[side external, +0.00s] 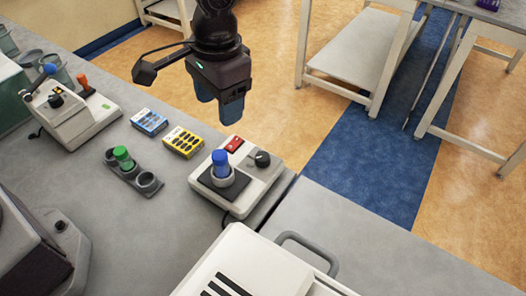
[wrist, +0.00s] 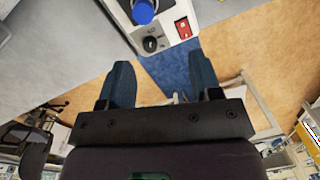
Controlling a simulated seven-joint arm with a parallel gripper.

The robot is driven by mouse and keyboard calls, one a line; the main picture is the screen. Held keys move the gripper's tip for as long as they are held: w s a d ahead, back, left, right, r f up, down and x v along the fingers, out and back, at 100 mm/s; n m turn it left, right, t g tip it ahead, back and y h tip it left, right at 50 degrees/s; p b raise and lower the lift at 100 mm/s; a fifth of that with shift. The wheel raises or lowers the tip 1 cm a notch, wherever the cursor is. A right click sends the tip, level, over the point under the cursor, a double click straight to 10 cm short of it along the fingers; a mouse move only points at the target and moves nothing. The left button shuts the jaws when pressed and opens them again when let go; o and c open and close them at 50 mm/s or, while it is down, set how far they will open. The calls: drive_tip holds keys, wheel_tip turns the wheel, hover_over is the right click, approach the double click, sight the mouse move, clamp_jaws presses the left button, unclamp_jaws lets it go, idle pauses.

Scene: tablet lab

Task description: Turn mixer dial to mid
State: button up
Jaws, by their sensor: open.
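The mixer (side external: 236,178) is a white box near the bench's right side, with a dark square pad on top. Its dial (side external: 262,159) is a dark round knob on the right of the top face; it also shows in the wrist view (wrist: 150,44) with a light pointer mark. A red switch (side external: 234,144) sits beside the dial. A blue-capped vial (side external: 220,163) stands upright in a grey holder on the pad. My gripper (side external: 219,110) hangs in the air above and behind the mixer, apart from it. Its blue fingers (wrist: 163,85) are spread and empty.
A yellow box (side external: 183,142) and a blue box (side external: 149,122) lie left of the mixer. A grey rack (side external: 134,178) holds a green-capped vial (side external: 123,157). A white machine with a handle (side external: 308,250) stands in front. Another white device (side external: 72,115) is far left.

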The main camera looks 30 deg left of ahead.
sight(263, 156)
drive_tip(key=shift+w+d+f+n, duration=1.4)
drive_tip(key=shift+w+d+f, duration=0.3)
drive_tip(key=shift+w+d, duration=1.05)
drive_tip(key=f, duration=0.8)
drive_tip(key=a+f, duration=0.1)
drive_tip(key=f, duration=0.3)
drive_tip(key=shift+w+f, duration=0.1)
drive_tip(key=shift+f, duration=0.1)
drive_tip(key=c, duration=0.9)
